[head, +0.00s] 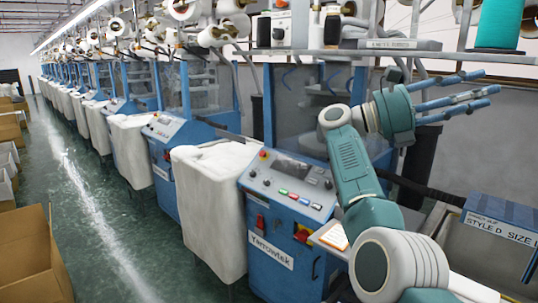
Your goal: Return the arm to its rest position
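My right arm (352,165) comes up from the bottom right, green and white, bent at the elbow and raised in front of the knitting machine. Its gripper (488,90) has blue fingers that point to the right and stand apart from each other. Nothing shows between the fingers. The gripper is above the level of the machine's control panel, near the back wall in the picture. My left arm and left gripper do not show.
A blue machine with a button panel (292,185) stands close behind my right arm. A white sack-like bin (210,200) is left of it. A teal yarn cone (499,25) stands above. Cardboard boxes (28,250) line the left; the aisle floor is clear.

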